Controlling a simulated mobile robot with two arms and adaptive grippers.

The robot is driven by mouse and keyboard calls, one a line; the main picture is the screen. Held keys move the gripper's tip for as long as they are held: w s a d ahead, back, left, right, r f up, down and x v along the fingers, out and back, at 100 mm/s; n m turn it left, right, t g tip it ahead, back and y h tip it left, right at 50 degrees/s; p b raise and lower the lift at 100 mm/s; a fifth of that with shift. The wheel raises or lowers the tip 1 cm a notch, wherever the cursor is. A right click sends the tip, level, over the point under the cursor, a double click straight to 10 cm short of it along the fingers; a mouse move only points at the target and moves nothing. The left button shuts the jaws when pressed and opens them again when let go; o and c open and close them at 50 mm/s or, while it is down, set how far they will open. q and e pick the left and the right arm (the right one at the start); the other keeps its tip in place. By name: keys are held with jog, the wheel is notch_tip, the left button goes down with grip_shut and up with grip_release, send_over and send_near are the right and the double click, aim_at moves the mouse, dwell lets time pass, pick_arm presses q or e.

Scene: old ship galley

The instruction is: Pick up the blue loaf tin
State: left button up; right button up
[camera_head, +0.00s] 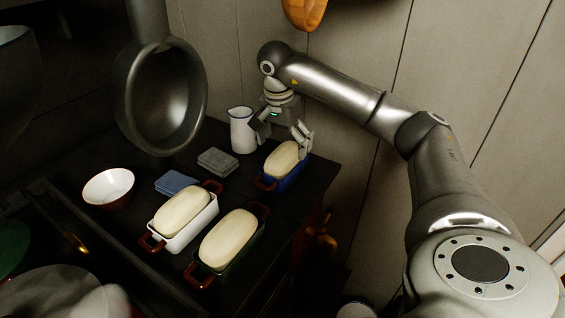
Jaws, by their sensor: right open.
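The blue loaf tin (284,183) stands at the far right corner of the dark counter, with a pale loaf or dough in it and a reddish handle at its near left end. My right gripper (282,149) is open above the tin, its fingers pointing down. One finger is at the tin's right side and the other toward the white jug on the left. I cannot tell if a finger touches the tin. The left gripper is not in view.
A white jug (241,131) stands close left of the gripper. A white tin (190,231) and a green tin (233,268), both filled, sit nearer. A grey cloth (217,161), blue cloth (176,183) and bowl (108,187) lie left. A pan (163,100) hangs above the counter.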

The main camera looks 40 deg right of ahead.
jog(key=f, duration=0.7)
jog(key=shift+w+d+p, duration=0.1)
jog(key=shift+d+p, duration=0.3)
jog(key=shift+r, duration=0.1)
jog(key=c, duration=1.4)
jog(key=shift+c, duration=0.4)
jog(key=shift+r, duration=0.15)
